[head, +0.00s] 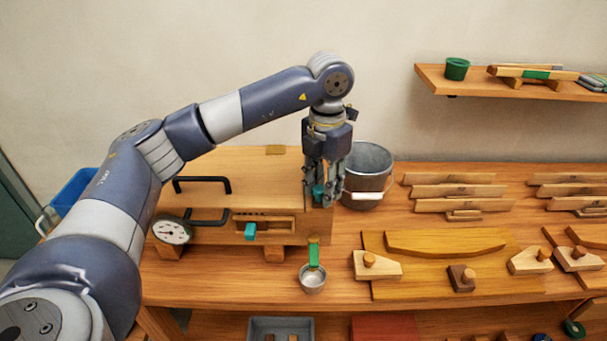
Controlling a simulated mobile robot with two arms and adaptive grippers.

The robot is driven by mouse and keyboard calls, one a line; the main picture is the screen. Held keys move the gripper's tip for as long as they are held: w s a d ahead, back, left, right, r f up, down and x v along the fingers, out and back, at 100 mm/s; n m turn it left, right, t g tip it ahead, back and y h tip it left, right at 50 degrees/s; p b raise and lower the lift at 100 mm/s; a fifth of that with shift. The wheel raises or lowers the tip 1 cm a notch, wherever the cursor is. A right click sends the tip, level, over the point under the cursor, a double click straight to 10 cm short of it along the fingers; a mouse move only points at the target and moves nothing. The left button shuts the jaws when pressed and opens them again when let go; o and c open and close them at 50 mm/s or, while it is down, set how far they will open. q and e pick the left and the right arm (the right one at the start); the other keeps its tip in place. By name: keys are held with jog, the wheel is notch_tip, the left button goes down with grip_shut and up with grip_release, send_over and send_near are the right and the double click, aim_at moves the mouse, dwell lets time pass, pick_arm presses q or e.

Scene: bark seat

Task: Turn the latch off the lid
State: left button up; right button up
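A long wooden box (275,171) with a flat lid lies on the bench, with black handles and a round gauge (172,231) at its left. My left gripper (320,197) points down over the right end of the lid. Another teal block (250,231) sits at the slot in the box's front. My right gripper is not in view.
A metal bucket (369,170) stands close behind and right of my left gripper. A small metal cup (312,279) with a green handle is in front of the box. Wooden boards and knobbed blocks (376,264) cover the bench's right side. A wall shelf (450,78) is above.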

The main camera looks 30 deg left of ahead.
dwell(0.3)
pick_arm(q)
jog(key=shift+r, duration=0.3)
notch_tip(320, 180, up, 8)
jog(key=p, duration=0.5)
jog(key=shift+r+p, duration=0.25)
jog(key=shift+p, duration=0.1)
